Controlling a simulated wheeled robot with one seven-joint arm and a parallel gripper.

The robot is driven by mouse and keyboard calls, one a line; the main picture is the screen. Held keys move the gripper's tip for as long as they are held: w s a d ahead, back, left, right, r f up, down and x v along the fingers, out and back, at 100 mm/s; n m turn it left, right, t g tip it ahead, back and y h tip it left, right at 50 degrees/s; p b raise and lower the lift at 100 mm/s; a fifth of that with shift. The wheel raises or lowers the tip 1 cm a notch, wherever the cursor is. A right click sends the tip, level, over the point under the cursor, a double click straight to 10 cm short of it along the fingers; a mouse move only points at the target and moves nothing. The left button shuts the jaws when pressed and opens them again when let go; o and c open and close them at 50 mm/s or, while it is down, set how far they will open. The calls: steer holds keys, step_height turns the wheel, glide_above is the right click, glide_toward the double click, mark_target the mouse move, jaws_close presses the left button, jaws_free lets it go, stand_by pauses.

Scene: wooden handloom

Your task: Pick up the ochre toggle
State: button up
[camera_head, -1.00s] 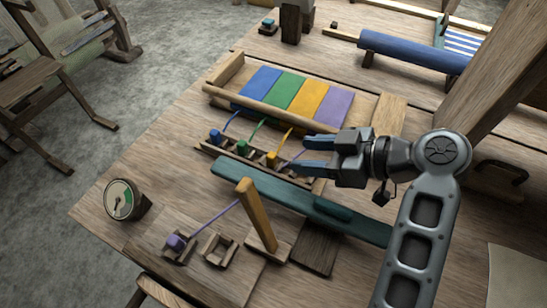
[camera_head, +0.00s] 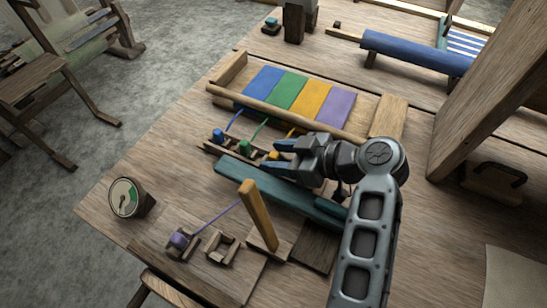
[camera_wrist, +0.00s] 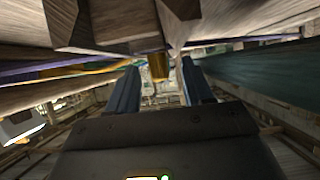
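The ochre toggle (camera_head: 274,155) stands in the slotted wooden rack (camera_head: 211,148), partly covered by my fingers in the head view. A yellow cord runs from it toward the ochre panel (camera_head: 311,98). My gripper (camera_head: 279,156) points left, with its two blue-grey fingers apart and empty at the toggle. In the wrist view the ochre toggle (camera_wrist: 158,67) shows in the gap between my open fingers (camera_wrist: 160,80), near their tips. I cannot tell whether a finger touches it.
A blue toggle (camera_head: 218,136) and a green toggle (camera_head: 245,146) stand left of it. A teal bar (camera_head: 240,178) lies in front. A purple toggle (camera_head: 178,239), an upright ochre lever (camera_head: 258,215) and a round gauge (camera_head: 124,198) are nearer the front.

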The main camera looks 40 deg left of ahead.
jaws_close()
steer(key=shift+r, duration=0.1)
stand_by(0.4)
